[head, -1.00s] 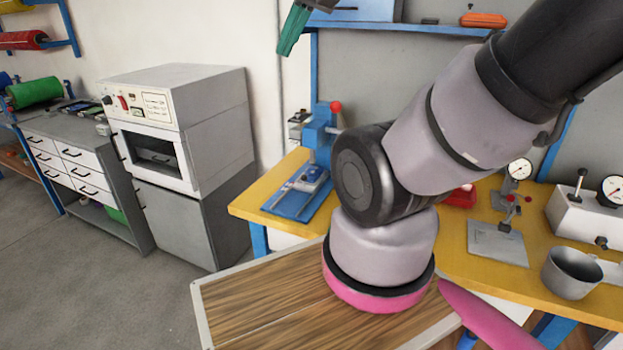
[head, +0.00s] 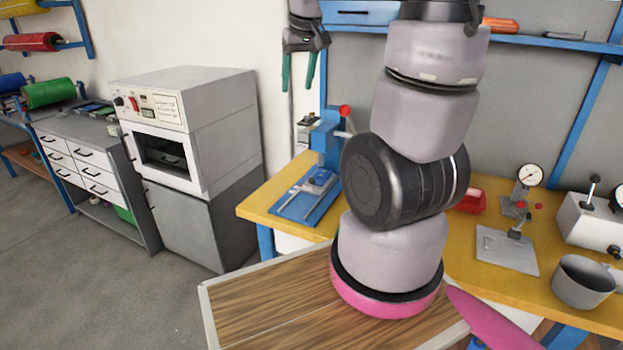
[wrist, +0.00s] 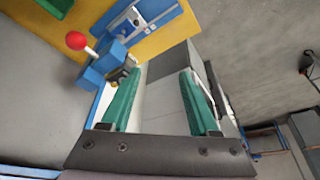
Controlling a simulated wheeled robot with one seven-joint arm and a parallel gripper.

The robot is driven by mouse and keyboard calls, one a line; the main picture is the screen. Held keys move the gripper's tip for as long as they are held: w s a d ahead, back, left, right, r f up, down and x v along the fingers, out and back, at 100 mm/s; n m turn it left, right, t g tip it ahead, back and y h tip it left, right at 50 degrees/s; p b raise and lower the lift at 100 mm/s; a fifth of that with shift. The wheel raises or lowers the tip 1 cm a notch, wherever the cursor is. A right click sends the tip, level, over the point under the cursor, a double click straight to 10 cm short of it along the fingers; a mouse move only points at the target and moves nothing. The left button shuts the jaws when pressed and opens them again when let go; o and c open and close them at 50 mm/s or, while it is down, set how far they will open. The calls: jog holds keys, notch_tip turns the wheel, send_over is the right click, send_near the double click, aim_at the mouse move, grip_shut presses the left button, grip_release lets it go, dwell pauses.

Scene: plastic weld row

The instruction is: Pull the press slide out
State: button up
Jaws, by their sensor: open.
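The press is a blue machine (head: 328,135) with a red-knobbed lever, standing on the left end of the yellow bench. Its slide (head: 318,182), a small blue and grey block, sits on two rails over the blue base plate (head: 292,208). In the wrist view the press's red knob (wrist: 76,41) and blue body show at left, with the slide (wrist: 133,18) at the top. My gripper (head: 297,88) is open and empty, green fingers pointing down, above and behind the press. In the wrist view my gripper (wrist: 158,85) has its two green fingers apart with nothing between them.
A yellow bench (head: 262,205) carries a dial gauge stand (head: 524,185), a grey pot (head: 583,282) and a red item (head: 470,202). A blue shelf (head: 560,43) runs above it. A grey oven (head: 185,130) stands left. The floor between oven and bench is open.

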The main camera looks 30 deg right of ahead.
jog(key=w+d+f+n+g, duration=0.1)
jog(key=w+d+f+n, duration=0.1)
jog(key=f, duration=0.9)
jog(key=w+d+f+n+g+h, duration=0.1)
jog(key=w+d+f, duration=0.3)
jog(key=f, duration=0.8)
jog(key=w+d+f+n+g, duration=0.1)
jog(key=w+f, duration=0.4)
jog(key=f, duration=0.7)
jog(key=shift+d+f+n+h, duration=0.15)
jog(key=shift+d+n+h, duration=0.25)
jog(key=shift+d+n, duration=0.55)
jog(key=shift+c, duration=0.3)
grip_shut()
